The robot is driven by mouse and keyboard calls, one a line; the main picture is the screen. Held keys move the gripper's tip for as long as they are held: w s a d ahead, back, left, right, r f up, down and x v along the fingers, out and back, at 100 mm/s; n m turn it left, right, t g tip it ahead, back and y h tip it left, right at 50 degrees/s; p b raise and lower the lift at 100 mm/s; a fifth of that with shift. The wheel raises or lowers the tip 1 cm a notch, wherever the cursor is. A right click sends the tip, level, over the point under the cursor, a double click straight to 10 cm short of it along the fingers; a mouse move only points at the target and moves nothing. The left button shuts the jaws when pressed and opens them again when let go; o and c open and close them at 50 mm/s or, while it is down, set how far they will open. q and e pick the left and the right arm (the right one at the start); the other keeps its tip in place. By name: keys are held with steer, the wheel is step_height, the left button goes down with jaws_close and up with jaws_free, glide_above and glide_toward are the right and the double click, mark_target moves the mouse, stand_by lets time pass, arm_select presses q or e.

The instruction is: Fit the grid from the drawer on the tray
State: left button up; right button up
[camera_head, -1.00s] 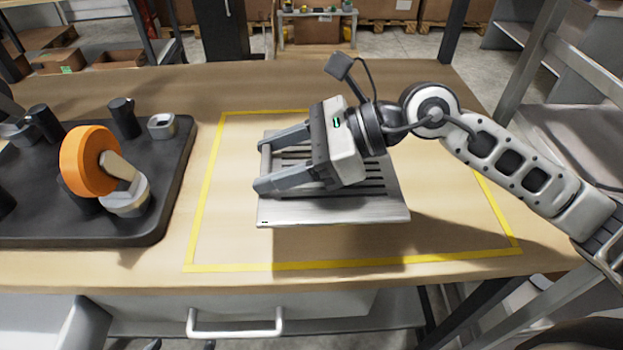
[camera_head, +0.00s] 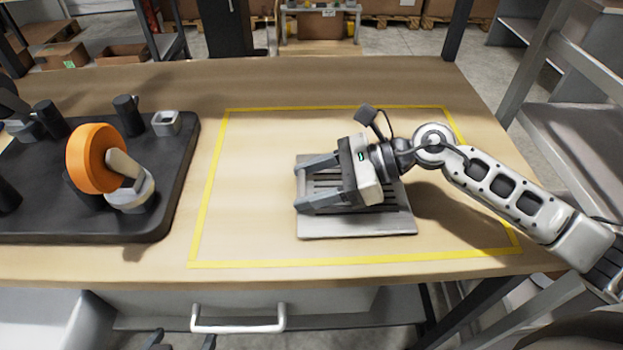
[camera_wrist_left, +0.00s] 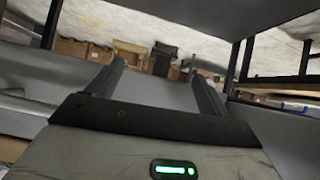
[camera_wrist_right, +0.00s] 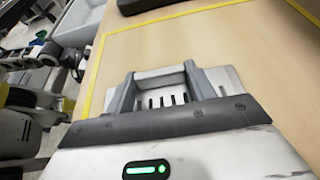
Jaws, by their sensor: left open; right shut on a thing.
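The grid is a light grey metal plate (camera_head: 357,226) with dark slots, inside the yellow outline on the bench. My right gripper (camera_head: 300,187) is shut on it from above and covers part of it. Its slots (camera_wrist_right: 165,99) show between the fingers in the right wrist view. I cannot make out a separate tray under the plate, nor whether the plate touches what is below. My left gripper (camera_head: 182,340) is open and empty, low in front of the drawer.
A dark board (camera_head: 165,215) on the left of the bench carries an orange disc (camera_head: 93,158) on a grey fixture, several dark posts and a small grey square cup (camera_head: 166,123). The bench is clear around the plate within the yellow line (camera_head: 350,262).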

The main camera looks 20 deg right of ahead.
mark_target(340, 177)
steer(key=shift+f, duration=0.1)
steer(key=o, duration=1.1)
arm_select(q)
steer(key=shift+f, duration=0.1)
arm_select(e)
steer(key=shift+r, duration=0.2)
steer(key=v, duration=0.1)
steer(key=b+v, duration=0.1)
steer(key=v, duration=0.2)
steer(key=shift+s+d+f+b, duration=0.1)
steer(key=shift+d+f+b, duration=0.1)
steer(key=shift+d+b, duration=0.2)
steer(key=b+v, duration=0.1)
steer(key=v, duration=0.5)
steer(key=shift+r, duration=0.15)
arm_select(q)
steer(key=shift+w+d+f+b, duration=0.1)
steer(key=shift+d+f+b, duration=0.2)
steer(key=shift+f, duration=0.25)
arm_select(e)
steer(key=shift+s+d+r, duration=0.15)
steer(key=shift+d+r, duration=0.25)
steer(key=shift+d, duration=0.05)
